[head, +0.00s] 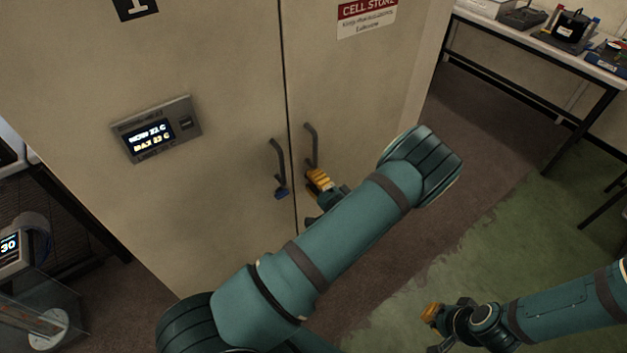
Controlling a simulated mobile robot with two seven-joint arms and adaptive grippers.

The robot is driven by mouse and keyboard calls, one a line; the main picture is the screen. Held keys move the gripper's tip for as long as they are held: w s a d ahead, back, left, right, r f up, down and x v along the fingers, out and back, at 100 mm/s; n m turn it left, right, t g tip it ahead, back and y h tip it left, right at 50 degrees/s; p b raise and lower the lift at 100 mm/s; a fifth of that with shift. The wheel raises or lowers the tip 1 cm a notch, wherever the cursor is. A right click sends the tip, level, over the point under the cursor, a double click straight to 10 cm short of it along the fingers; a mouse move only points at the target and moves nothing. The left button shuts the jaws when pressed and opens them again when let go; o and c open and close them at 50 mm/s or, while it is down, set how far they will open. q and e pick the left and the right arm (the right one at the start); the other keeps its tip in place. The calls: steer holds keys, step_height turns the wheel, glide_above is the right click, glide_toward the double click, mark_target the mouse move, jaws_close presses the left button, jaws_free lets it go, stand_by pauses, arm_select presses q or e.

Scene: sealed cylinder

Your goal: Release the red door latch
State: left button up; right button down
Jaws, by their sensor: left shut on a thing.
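The cabinet's two doors meet at a dark vertical seam. The right door's dark handle (311,144) stands just right of the seam. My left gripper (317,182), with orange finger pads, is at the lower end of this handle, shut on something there. The red latch itself cannot be seen; the fingers cover the spot where it appears to sit.
A display panel (157,129) is on the left door and a red-and-white sign (367,15) on the right door. A workbench (530,45) with equipment stands at the upper right. The floor right of the cabinet is clear.

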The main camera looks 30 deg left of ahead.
arm_select(q)
steer(key=o, duration=1.2)
steer(key=shift+a, duration=0.1)
steer(key=shift+v, duration=4)
